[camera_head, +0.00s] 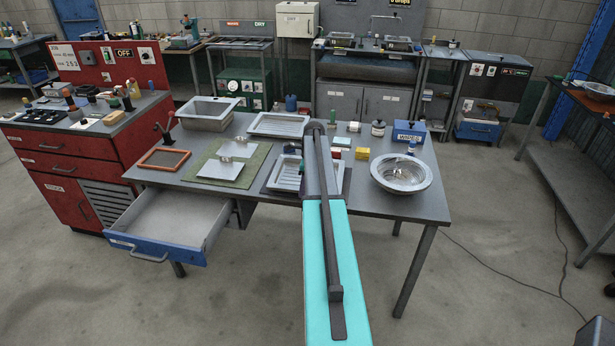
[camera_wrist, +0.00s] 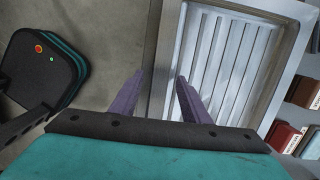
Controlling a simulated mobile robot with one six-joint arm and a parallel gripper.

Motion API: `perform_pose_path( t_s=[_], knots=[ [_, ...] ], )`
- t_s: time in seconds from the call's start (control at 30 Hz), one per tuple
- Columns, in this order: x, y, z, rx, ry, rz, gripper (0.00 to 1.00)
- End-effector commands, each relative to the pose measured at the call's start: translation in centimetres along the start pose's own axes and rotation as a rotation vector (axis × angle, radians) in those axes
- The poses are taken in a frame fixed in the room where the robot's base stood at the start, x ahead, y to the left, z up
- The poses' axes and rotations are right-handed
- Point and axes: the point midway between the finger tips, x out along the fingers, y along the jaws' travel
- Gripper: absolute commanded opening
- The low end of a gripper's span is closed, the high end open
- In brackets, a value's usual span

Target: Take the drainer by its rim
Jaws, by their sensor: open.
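The drainer, a ribbed pale metal tray (camera_head: 287,174), lies on a dark mat on the table, partly hidden by my arm. In the wrist view the ribbed drainer (camera_wrist: 225,60) fills the right of centre, its raised rim running along its left side. My gripper (camera_wrist: 160,78) is open, with two purple fingers. I cannot tell the height gap. In the head view my arm hides most of the gripper.
A second ribbed tray (camera_head: 278,125) lies behind. A grey basin (camera_head: 208,112), a green mat (camera_head: 255,160) with metal plates, and a brown frame (camera_head: 164,159) lie left. A round metal bowl (camera_head: 401,173) and a yellow box (camera_head: 362,153) lie right. An open drawer (camera_head: 170,222) juts out in front.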

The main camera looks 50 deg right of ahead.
Motion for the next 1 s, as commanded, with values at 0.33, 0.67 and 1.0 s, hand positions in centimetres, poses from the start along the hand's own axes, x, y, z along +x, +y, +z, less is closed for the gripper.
perform_pose_path(
  t_s=[0.33, 0.67, 1.0],
  knots=[
    [0.06, 0.00, 0.03, -0.001, 0.000, 0.000, 0.42],
    [0.05, 0.01, 0.05, -0.001, 0.000, 0.000, 0.20],
    [-0.06, -0.04, 0.10, -0.001, -0.001, -0.002, 0.00]
  ],
)
